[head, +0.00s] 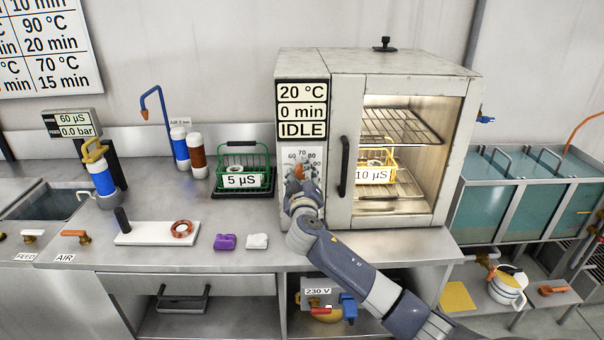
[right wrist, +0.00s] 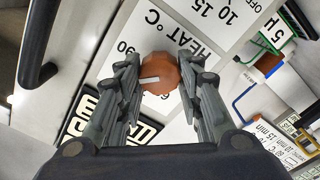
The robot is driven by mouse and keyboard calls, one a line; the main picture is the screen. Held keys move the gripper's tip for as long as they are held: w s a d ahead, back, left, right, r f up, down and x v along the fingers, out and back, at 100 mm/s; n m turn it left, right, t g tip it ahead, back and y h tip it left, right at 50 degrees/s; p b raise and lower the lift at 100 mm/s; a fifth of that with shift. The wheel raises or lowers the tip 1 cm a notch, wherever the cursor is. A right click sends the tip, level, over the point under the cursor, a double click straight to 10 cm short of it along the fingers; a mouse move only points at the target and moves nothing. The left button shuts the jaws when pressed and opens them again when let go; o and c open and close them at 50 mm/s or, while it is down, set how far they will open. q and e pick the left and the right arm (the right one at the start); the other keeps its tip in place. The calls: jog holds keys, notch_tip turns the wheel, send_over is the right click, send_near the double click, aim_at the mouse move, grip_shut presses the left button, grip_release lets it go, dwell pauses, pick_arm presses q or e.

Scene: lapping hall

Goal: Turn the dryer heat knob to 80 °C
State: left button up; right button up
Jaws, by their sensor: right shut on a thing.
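The dryer (head: 345,120) stands on the counter. Its display (head: 302,110) reads 20 °C, 0 min and IDLE. The orange-brown heat knob (right wrist: 160,73) sits on a white panel marked HEAT °C. It has a pale pointer line; which number this points at is not clear. My right gripper (right wrist: 158,80) is shut on the knob, one finger on each side. In the head view my right gripper (head: 303,180) covers the lower part of the dial panel (head: 290,158), where 60 to 90 show. My left gripper is not in view.
Right of the panel is the dryer's dark door handle (head: 344,167). A yellow basket (head: 389,160) marked 10 µS stands inside. Left of the dryer are a green basket (head: 256,189) marked 5 µS, and purple (head: 225,242) and white (head: 257,241) pieces on the counter.

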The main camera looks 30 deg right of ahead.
jog(key=shift+n, duration=0.6)
jog(key=o, duration=1.1)
jog(key=shift+c, duration=0.2)
jog(key=v, duration=1.2)
